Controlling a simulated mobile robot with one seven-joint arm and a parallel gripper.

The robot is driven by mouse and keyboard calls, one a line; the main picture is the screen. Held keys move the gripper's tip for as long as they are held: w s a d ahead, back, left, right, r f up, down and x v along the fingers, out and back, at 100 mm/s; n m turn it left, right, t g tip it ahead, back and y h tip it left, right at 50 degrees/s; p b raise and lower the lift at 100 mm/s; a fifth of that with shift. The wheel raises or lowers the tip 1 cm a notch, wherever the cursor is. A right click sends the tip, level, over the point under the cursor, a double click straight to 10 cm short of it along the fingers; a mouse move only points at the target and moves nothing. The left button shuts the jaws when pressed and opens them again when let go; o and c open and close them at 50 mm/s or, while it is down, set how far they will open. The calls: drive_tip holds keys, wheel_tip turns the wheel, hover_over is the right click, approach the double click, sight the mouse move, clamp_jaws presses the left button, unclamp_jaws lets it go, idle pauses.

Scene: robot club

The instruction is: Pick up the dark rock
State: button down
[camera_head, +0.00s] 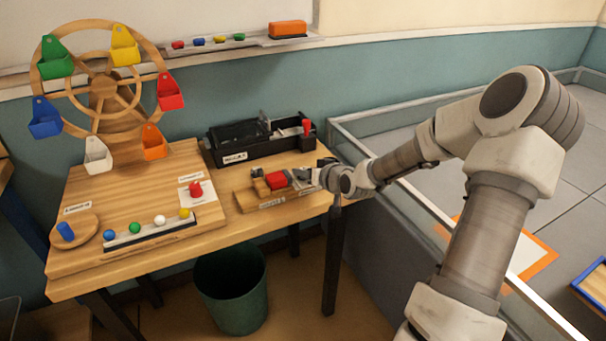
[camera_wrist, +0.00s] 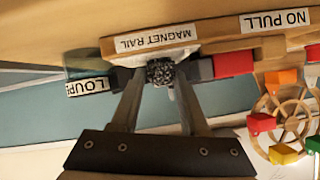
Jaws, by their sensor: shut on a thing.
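The dark rock (camera_wrist: 160,72), small and speckled black-grey, shows in the wrist view between the fingertips. My gripper (camera_wrist: 157,80) is shut on it, with one finger on each side. It is close to the board labelled "MAGNET RAIL" (camera_wrist: 205,32); I cannot tell whether the rock touches the board. In the head view my gripper (camera_head: 306,177) is at the right end of the small wooden rail stand on the table, and the rock cannot be made out there.
A red block (camera_head: 276,180) sits on the rail stand just left of my gripper. A black device (camera_head: 255,146) stands behind. A wooden wheel with coloured buckets (camera_head: 102,95) stands at the left. A glass-edged barrier (camera_head: 398,194) runs to the right.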

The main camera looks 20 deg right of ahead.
drive_tip(key=shift+r, duration=0.1)
wheel_tip(320, 180, up, 4)
drive_tip(key=shift+r+p, duration=0.2)
drive_tip(key=shift+p, duration=0.95)
drive_tip(key=s+d+r+p, duration=0.6)
drive_tip(key=s+d, duration=0.1)
drive_tip(key=s, duration=0.2)
drive_tip(key=shift+d+r, duration=0.2)
drive_tip(key=a+r+n+y+p, duration=0.1)
drive_tip(key=a+r+p, duration=0.4)
drive_tip(key=a, duration=0.7)
drive_tip(key=a+r+n+y+p, duration=0.1)
drive_tip(key=a+r+p, duration=0.4)
drive_tip(key=a+r, duration=0.4)
drive_tip(key=a, duration=0.2)
drive_tip(key=shift+w+a+g, duration=0.3)
drive_tip(key=shift+a, duration=0.05)
